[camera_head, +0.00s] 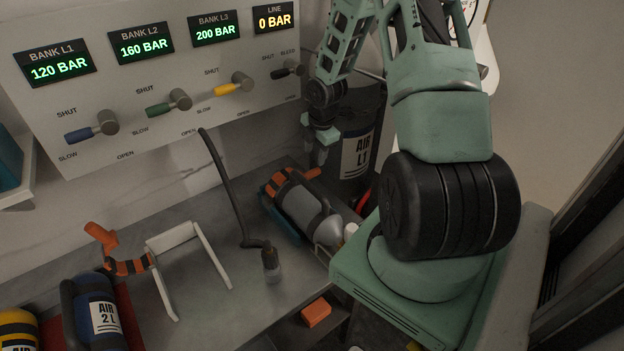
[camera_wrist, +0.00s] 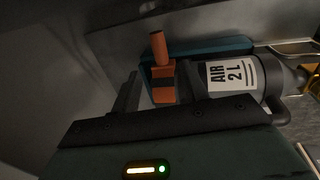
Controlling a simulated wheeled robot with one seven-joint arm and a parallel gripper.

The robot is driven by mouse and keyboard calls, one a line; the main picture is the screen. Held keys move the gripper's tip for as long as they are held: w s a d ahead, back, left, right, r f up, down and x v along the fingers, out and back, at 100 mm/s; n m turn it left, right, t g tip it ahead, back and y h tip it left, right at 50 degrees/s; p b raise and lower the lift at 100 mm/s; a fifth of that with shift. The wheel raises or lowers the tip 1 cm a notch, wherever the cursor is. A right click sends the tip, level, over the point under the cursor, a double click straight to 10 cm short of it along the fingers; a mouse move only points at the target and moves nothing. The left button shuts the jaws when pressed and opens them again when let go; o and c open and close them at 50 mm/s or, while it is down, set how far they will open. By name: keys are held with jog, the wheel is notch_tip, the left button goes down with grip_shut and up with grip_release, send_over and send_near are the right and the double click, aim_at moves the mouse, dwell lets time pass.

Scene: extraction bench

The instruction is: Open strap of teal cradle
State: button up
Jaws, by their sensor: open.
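The teal cradle (camera_head: 284,226) lies on the bench and holds a grey cylinder (camera_head: 300,207) labelled AIR 2 L in the wrist view (camera_wrist: 235,76). Its orange strap (camera_head: 281,181) lies across the cylinder's far end. In the wrist view the strap (camera_wrist: 163,84) crosses the cylinder, and an orange lever (camera_wrist: 158,46) stands out from it. The teal cradle edge (camera_wrist: 208,47) shows behind. My gripper (camera_head: 322,152) is open just above and right of the strap, apart from it as far as I can see. Its fingertips are small and partly dark.
A valve panel (camera_head: 200,105) with several levers stands behind. A dark hose (camera_head: 226,180) rises from the bench left of the cradle. A dark AIR L1 cylinder (camera_head: 358,145) stands behind my gripper.

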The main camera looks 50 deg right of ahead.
aim_at(312, 171)
jog(key=f+b, duration=0.2)
jog(key=w+f+b, duration=0.1)
jog(key=f+b, duration=0.1)
jog(key=f, duration=0.1)
jog(key=f+b, duration=0.2)
jog(key=f, duration=0.1)
jog(key=shift+w+d+b, duration=0.15)
jog(key=shift+w+b, duration=0.15)
jog(key=shift+b, duration=0.05)
grip_shut()
